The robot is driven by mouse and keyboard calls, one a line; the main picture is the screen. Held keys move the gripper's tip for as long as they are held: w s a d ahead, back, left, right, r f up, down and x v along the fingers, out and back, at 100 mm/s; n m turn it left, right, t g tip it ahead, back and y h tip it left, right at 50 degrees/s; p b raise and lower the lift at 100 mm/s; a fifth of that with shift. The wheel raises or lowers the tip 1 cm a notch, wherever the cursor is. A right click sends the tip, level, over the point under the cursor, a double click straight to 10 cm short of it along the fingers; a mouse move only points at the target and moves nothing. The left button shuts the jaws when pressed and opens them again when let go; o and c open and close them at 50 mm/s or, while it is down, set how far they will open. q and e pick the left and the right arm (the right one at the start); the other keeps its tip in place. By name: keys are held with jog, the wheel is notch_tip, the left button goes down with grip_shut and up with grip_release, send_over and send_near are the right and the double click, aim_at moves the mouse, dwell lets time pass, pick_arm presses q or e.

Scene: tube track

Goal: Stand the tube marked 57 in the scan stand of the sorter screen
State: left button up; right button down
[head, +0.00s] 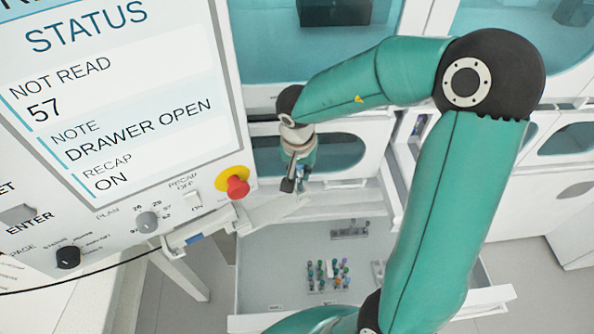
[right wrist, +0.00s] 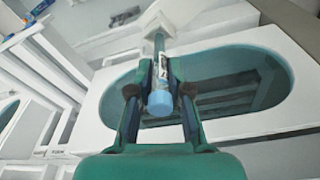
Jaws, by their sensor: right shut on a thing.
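The sorter screen (head: 115,95) at the left reads STATUS, NOT READ 57, DRAWER OPEN and RECAP ON. A white bracket (head: 262,212), which looks like the scan stand, reaches right from below the screen. My right gripper (head: 293,184) is just above its far end. In the right wrist view my right gripper (right wrist: 160,100) is shut on a tube with a blue cap (right wrist: 160,104). A label shows on the tube, but its number is too small to read. The tube's far end is close to a white part (right wrist: 157,30); I cannot tell whether it is seated. My left gripper is not in view.
An open drawer (head: 268,275) below holds a cluster of capped tubes (head: 328,272) and small racks (head: 350,229). A red button (head: 237,187) sticks out near the bracket. White cabinets with teal windows (head: 330,152) stand close behind my right gripper.

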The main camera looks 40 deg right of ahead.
jog(key=shift+f, duration=0.25)
jog(key=shift+f, duration=0.35)
jog(key=c, duration=1)
grip_release()
jog(key=r, duration=0.4)
jog(key=a+r, duration=0.1)
jog(key=r, duration=0.3)
jog(key=s+r, duration=0.1)
jog(key=r, duration=0.2)
jog(key=shift+a+r, duration=0.25)
jog(key=shift+r, duration=0.15)
